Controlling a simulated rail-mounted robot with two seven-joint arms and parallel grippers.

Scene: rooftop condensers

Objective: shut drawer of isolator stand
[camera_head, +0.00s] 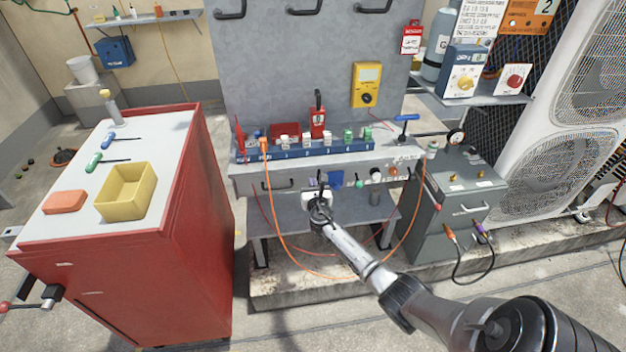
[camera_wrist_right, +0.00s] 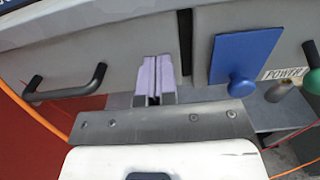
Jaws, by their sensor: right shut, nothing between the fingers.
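The grey isolator stand (camera_head: 236,172) stands in the middle of the head view. Its drawer front (camera_head: 300,181) has a black bar handle (camera_head: 277,185), and the handle also shows in the right wrist view (camera_wrist_right: 66,92). My right gripper (camera_head: 319,184) is shut and empty. In the right wrist view its purple fingertips (camera_wrist_right: 155,62) overlap the drawer front, right of the handle and near a dark vertical gap (camera_wrist_right: 185,45). I cannot tell whether they touch, or whether the drawer stands slightly out. My left gripper does not show.
A blue plate with a knob (camera_wrist_right: 242,70) is right of the fingers. An orange cable (camera_head: 272,225) loops below the stand front. A red cart (camera_head: 190,230) stands left, and a grey-green box (camera_head: 455,225) stands right. Floor between cart and stand is clear.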

